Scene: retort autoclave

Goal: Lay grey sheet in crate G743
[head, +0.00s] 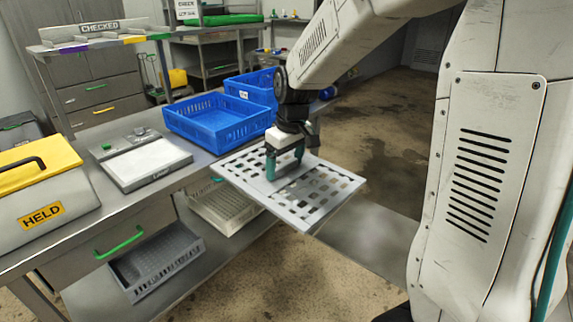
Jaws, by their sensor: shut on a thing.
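A flat grey sheet (240,162) with rows of square holes hangs level in front of the workbench, partly over its front edge. My gripper (285,168) reaches down from above and is shut on the sheet near its middle. A blue crate (217,140) stands open and seemingly empty on the bench, behind and left of the sheet. A second blue crate (245,83) stands behind it with a small white label, too small to read. I cannot tell which crate is G743.
A scale-like device (140,163) and a grey box with a yellow lid marked HELD (40,195) stand on the bench at left. A CHECKED sign (100,27) stands on a raised shelf. The floor at right is clear.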

